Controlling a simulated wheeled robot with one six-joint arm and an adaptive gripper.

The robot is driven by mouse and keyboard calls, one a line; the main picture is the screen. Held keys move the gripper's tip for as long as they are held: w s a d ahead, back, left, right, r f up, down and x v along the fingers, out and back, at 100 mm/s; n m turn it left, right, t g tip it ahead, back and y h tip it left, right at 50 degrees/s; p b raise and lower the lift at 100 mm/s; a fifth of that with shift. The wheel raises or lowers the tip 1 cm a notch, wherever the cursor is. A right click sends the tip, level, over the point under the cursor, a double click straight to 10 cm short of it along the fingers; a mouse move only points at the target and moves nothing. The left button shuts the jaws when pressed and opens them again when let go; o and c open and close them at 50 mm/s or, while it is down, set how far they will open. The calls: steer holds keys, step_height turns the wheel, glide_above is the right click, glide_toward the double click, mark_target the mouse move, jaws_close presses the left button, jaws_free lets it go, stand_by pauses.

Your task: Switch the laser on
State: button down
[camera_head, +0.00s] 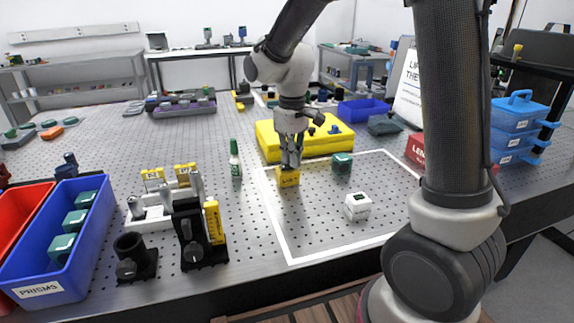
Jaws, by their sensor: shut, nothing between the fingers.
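My gripper (290,163) points straight down near the middle of the view, its fingers close together and empty. Its tips are at the top of a small yellow block (288,179) with dark lettering too small to read. I cannot tell whether the tips touch it. The block stands inside the white outline on the perforated table, near its left edge. No thing is clearly readable as the laser, and I cannot make out a switch or its state; the gripper may hide part of the block's top.
A green bottle (235,158) and black mounts (198,235) stand left. A blue prism bin (62,242) is at far left. A yellow case (330,137) lies behind. The outlined area's front is clear.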

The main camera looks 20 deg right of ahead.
steer(key=shift+f, duration=0.15)
steer(key=shift+r, duration=3.55)
steer(key=s+d+r+m+t, duration=0.2)
steer(key=s+d, duration=0.5)
steer(key=s, duration=0.4)
steer(key=s+d+r+m+t, duration=0.2)
steer(key=s+d+r+m, duration=0.2)
steer(key=s+d, duration=0.4)
steer(key=s, duration=0.3)
